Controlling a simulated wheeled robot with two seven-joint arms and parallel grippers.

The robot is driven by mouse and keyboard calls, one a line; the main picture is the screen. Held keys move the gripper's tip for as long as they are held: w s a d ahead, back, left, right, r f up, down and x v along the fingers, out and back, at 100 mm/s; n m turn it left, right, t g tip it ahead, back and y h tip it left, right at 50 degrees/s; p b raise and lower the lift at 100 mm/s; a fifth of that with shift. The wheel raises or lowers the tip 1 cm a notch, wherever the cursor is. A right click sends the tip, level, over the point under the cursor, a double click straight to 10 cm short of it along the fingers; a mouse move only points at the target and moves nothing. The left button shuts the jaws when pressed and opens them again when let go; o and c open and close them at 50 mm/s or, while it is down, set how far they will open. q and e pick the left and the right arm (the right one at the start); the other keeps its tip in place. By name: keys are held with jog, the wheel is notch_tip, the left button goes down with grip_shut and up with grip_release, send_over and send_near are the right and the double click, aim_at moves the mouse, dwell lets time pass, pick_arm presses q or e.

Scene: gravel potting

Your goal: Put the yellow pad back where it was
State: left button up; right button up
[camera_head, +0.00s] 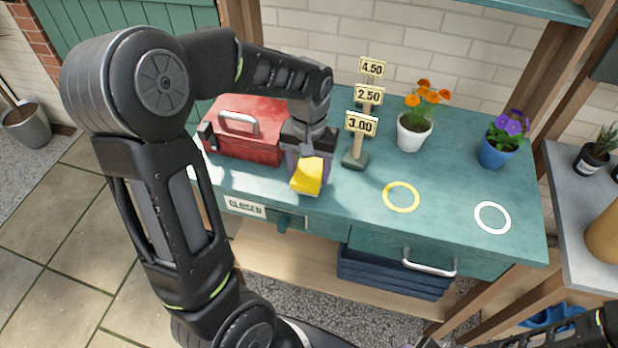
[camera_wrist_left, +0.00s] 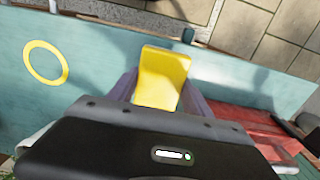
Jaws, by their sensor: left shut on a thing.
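The yellow pad (camera_head: 308,177) is held in my left gripper (camera_head: 307,163) over the front left part of the green bench top (camera_head: 355,205). It is just right of the red toolbox. In the left wrist view the pad (camera_wrist_left: 162,78) sits between the two greyish purple fingers (camera_wrist_left: 160,95), shut on it. I cannot tell whether its lower end touches the bench. A yellow ring mark (camera_head: 387,207) lies flat and empty on the bench to the right of the pad. It also shows in the left wrist view (camera_wrist_left: 64,72). My right gripper is not in view.
The red toolbox (camera_head: 240,148) stands close left of the gripper. Price signs (camera_head: 361,124) stand behind right. A white pot (camera_head: 411,137), a blue pot (camera_head: 495,153) and a white ring mark (camera_head: 480,222) are farther right. A closed sign (camera_head: 245,207) hangs at the front edge.

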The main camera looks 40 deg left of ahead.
aim_at(309, 180)
pick_arm(q)
jog(key=shift+f, duration=1.6)
jog(key=shift+f, duration=0.15)
jog(key=o, duration=1.3)
notch_tip(309, 180, up, 12)
jog(key=shift+r+b, duration=0.15)
jog(key=shift+b, duration=0.35)
